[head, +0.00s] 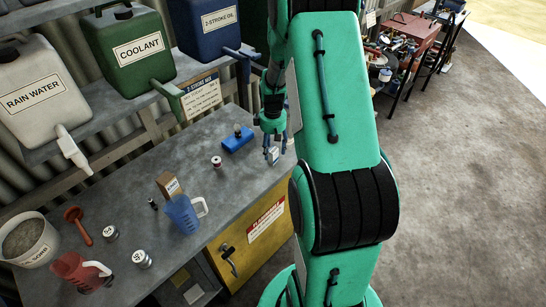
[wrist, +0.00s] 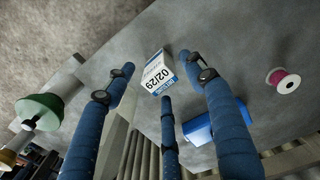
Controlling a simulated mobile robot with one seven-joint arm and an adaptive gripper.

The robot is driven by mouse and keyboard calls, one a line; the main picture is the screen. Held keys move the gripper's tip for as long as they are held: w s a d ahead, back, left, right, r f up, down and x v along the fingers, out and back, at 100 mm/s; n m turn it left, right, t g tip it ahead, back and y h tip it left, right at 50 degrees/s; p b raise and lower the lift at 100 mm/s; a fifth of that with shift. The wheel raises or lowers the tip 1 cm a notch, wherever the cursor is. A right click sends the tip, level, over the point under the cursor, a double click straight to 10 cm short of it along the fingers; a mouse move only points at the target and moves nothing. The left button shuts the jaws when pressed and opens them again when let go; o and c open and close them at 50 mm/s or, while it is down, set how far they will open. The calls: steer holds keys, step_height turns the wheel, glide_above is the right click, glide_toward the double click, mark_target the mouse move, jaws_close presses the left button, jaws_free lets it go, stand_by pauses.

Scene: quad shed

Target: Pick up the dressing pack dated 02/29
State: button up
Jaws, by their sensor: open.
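The dressing pack dated 02/29 (wrist: 158,75) is a small white box with a blue band, lying on the grey bench. In the wrist view its date faces me, and it sits between the fingertips of my gripper (wrist: 165,85). The blue fingers are spread around the pack; I cannot tell whether any touches it. In the head view the pack (head: 274,155) shows at the bench's right edge, just below my gripper (head: 272,145), partly hidden by the fingers. My gripper is open.
A blue box (head: 238,139) and a red spool (head: 216,162) stand left of my gripper on the bench (head: 215,190). A blue jug (head: 184,213), a cardboard box (head: 168,184) and two small labelled tins are farther left. Large containers, such as the coolant one (head: 127,48), stand on the shelf above.

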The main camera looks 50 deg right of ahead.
mark_target(273, 150)
steer(key=shift+f, duration=1.5)
steer(key=c, duration=1.1)
